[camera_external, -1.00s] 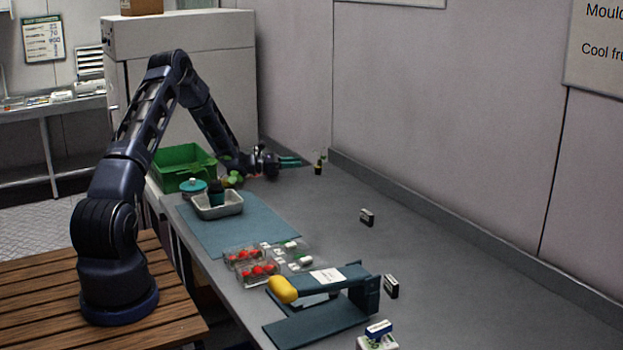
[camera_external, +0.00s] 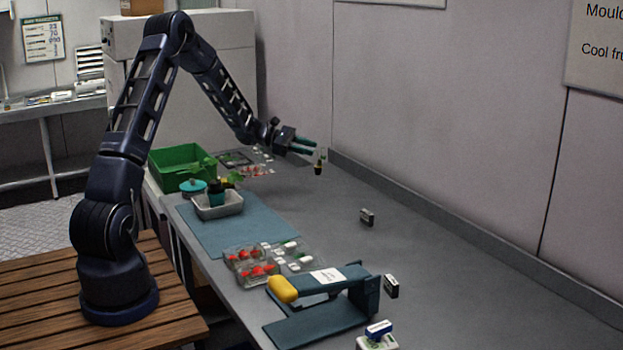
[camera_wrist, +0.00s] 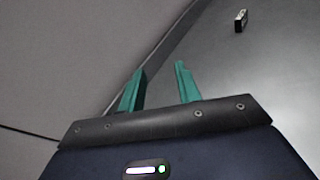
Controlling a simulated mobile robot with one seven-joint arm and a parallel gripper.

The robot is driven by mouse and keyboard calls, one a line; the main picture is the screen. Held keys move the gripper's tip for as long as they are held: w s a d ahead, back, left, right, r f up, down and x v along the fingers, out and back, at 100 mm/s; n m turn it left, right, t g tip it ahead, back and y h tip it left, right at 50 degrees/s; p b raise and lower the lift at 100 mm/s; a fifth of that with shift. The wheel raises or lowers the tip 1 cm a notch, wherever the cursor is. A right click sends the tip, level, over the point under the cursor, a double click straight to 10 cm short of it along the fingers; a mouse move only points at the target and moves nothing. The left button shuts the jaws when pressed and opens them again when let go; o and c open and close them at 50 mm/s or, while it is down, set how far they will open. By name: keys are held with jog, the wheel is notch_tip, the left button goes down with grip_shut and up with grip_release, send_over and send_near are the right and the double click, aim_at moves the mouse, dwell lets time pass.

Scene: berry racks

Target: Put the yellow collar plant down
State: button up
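A small dark pot with a thin green sprout and a yellowish band, apparently the yellow collar plant (camera_external: 319,166), stands upright on the far part of the grey bench near the back wall. My gripper (camera_external: 308,146) is raised above and just left of it, fingers pointing right. In the wrist view my gripper (camera_wrist: 160,90) has its two teal fingers apart with nothing between them. The plant does not show in the wrist view.
A green crate (camera_external: 170,174), a metal tray (camera_external: 230,210) with a dark pot and berry punnets (camera_external: 250,262) line the bench's left side. A teal press-like device (camera_external: 345,300) stands in front. A small black-and-white block (camera_external: 367,217) lies mid-bench, with clear room around it.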

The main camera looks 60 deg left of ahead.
jog(key=s+d+r+m+g+y, duration=0.1)
jog(key=s+d+r+m+g, duration=0.3)
jog(key=s+d+r+m, duration=0.65)
jog(key=s+d+r+m+g+y, duration=0.2)
jog(key=s+d+r+g, duration=0.35)
jog(key=d, duration=0.95)
jog(key=s+d+r+m+t+y, duration=0.1)
jog(key=s+m, duration=0.5)
jog(key=s, duration=0.9)
jog(key=s+d+r+m+t+y, duration=0.1)
jog(key=s+d+m+y, duration=0.2)
jog(key=s, duration=1.2)
jog(key=shift+s+d+r+m+y, duration=0.2)
jog(key=shift+s+r+m+y, duration=0.1)
jog(key=shift+m+y, duration=1.25)
jog(key=shift+t, duration=0.25)
